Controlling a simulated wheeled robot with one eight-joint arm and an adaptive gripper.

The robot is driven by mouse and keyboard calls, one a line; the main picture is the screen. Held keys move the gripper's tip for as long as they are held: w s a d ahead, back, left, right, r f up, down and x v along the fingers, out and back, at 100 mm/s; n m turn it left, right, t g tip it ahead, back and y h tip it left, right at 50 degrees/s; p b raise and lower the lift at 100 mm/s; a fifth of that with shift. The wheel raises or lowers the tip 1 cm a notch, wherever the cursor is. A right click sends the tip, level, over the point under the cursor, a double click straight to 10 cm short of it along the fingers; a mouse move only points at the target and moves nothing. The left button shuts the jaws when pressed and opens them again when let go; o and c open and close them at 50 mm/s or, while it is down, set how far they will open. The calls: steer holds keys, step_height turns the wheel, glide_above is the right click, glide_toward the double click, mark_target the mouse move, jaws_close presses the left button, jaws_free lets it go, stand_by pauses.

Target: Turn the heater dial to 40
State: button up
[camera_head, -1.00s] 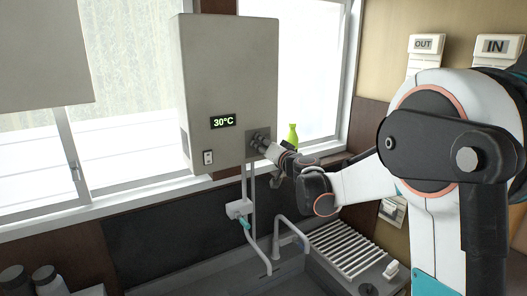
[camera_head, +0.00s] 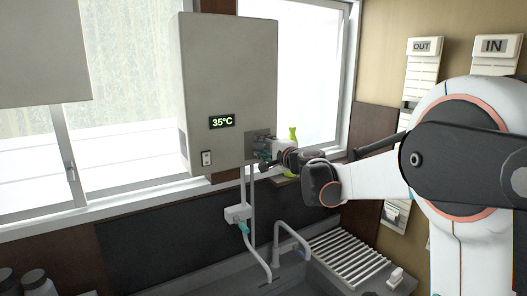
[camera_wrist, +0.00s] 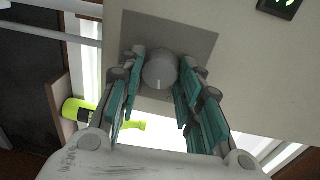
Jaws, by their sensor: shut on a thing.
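The heater (camera_head: 228,75) is a grey box on the wall between the windows, and its display (camera_head: 222,122) reads 35°C. The round grey dial (camera_wrist: 159,72) sits on a darker square plate (camera_wrist: 195,38) in the wrist view, with a pale mark at its lower edge. My gripper (camera_wrist: 158,76) has its teal-padded fingers on either side of the dial and is shut on it. In the head view my gripper (camera_head: 265,150) reaches the heater's lower right corner, where it mostly hides the dial.
A yellow-green bottle (camera_head: 293,136) stands on the sill behind my gripper. Below are a faucet (camera_head: 290,238), a hose with a teal valve (camera_head: 243,227) and a ribbed drainboard (camera_head: 345,250). A small switch (camera_head: 206,158) is on the heater's lower left.

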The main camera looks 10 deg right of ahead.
steer(key=m+b, duration=0.1)
steer(key=m, duration=0.3)
steer(key=shift+f+y, duration=0.1)
steer(key=shift+y, duration=0.2)
steer(key=shift+m+b, duration=0.5)
steer(key=shift+m, duration=1.1)
steer(key=o, duration=1.1)
steer(key=shift+d, duration=0.1)
steer(key=shift+c, duration=0.2)
steer(key=v, duration=1.2)
